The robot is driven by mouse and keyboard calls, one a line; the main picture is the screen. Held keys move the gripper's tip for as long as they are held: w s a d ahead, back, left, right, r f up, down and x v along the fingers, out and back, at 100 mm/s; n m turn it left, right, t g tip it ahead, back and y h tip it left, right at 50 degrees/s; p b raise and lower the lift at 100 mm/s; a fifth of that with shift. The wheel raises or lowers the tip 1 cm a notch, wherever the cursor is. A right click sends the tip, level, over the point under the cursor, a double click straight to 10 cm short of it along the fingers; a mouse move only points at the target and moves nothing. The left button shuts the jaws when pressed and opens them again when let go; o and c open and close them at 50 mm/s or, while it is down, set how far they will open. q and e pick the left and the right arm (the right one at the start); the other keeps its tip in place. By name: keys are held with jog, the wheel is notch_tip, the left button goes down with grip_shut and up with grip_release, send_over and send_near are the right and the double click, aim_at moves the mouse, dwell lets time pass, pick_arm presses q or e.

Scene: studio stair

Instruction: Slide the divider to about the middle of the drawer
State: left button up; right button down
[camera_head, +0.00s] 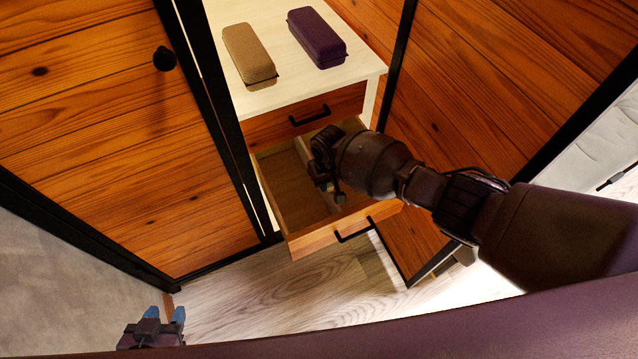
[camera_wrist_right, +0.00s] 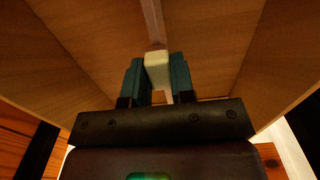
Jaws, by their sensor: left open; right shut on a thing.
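The open lower drawer (camera_head: 300,243) shows in the head view with my right gripper (camera_head: 325,182) reaching down into it. In the right wrist view, the fingers of my right gripper (camera_wrist_right: 158,82) are shut on a pale, cream block on the divider (camera_wrist_right: 158,69). A thin, lighter strip runs up from that block across the drawer (camera_wrist_right: 85,35). In the head view my right gripper and arm hide most of the divider, so its exact place along the drawer is hard to tell. My left gripper (camera_head: 165,314) is open and empty, low at the left, away from the drawer.
A tan case (camera_head: 248,52) and a dark purple case (camera_head: 317,38) lie on the white cabinet top (camera_head: 290,85). A closed upper drawer (camera_head: 285,119) is above the open one. Wooden panels with black frames stand on both sides. The floor in front is clear.

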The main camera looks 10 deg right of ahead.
jog(key=c, duration=1)
grip_release()
jog(key=shift+o, duration=0.2)
notch_tip(320, 180, up, 4)
jog(key=shift+w+r+p, duration=0.15)
jog(key=shift+p, duration=0.7)
notch_tip(320, 180, up, 6)
jog(key=shift+f+p, duration=0.25)
jog(key=shift+p, duration=0.75)
jog(key=shift+r, duration=0.55)
